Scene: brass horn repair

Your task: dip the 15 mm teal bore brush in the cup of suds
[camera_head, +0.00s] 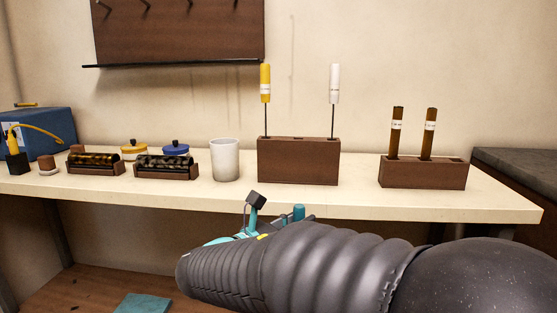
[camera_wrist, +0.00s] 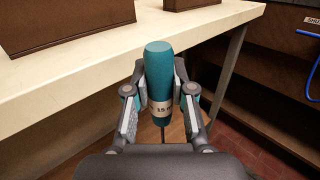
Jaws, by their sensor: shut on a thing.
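In the wrist view, my gripper (camera_wrist: 162,100) is shut on the teal handle of the 15 mm bore brush (camera_wrist: 159,65). The handle stands roughly upright with a pale label, and a thin dark shaft runs down below it. The brush's lower end is hidden. In the head view, a bit of the teal handle (camera_head: 299,212) shows above my dark arm, in front of the bench edge. My gripper is mostly hidden there. The white cup (camera_head: 225,160) stands upright on the bench, left of the brown brush block. Its contents cannot be seen.
The brown block (camera_head: 298,162) holds a yellow-handled brush (camera_head: 265,84) and a white-handled brush (camera_head: 334,84). A smaller block (camera_head: 423,174) with two brown tubes stands right. Left of the cup are two cradles (camera_head: 166,168) and lidded jars (camera_head: 134,150). The bench front (camera_head: 400,205) is clear.

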